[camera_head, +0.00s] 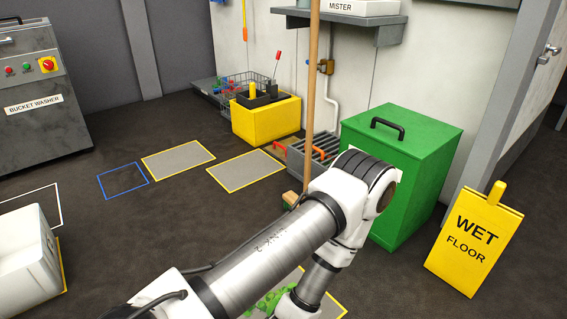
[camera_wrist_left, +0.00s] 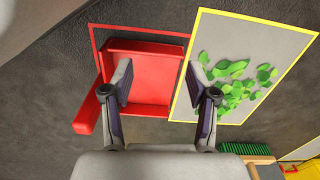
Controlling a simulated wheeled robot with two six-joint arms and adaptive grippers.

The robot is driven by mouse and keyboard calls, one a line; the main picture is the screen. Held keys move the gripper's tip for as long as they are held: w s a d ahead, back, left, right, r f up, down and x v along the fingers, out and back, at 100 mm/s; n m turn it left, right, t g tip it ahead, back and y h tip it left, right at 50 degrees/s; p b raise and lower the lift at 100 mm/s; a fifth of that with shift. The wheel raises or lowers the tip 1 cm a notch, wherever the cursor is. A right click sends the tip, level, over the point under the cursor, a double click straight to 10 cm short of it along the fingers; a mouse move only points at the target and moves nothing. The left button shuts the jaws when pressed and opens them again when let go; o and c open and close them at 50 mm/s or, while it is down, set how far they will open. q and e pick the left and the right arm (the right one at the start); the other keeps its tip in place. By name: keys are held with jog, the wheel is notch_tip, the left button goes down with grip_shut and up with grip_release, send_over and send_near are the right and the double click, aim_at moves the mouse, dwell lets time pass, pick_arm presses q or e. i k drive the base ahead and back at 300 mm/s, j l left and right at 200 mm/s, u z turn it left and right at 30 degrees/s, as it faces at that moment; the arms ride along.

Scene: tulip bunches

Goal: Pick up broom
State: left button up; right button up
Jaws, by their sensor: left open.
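The broom (camera_head: 311,90) stands almost upright, a long wooden handle running out of the top of the head view. Its wooden head (camera_head: 291,199) is on the floor, partly hidden by my left arm. In the left wrist view, a block with green bristles (camera_wrist_left: 246,149), apparently the broom head, shows at the lower right. My left gripper (camera_wrist_left: 159,80) is open and empty, pointing down over a red dustpan (camera_wrist_left: 150,75), with the bristles off to its right. The head view hides its fingers. My right gripper is not in view.
Green leaves (camera_wrist_left: 236,82) lie on a yellow-edged grey patch (camera_wrist_left: 222,32) beside the dustpan. A green bin (camera_head: 415,150) and yellow wet floor sign (camera_head: 474,240) stand right of the broom. A yellow bucket (camera_head: 266,122) is behind left. Floor at left centre is clear.

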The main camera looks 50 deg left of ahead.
aim_at(289, 197)
jog(key=u, duration=1.4)
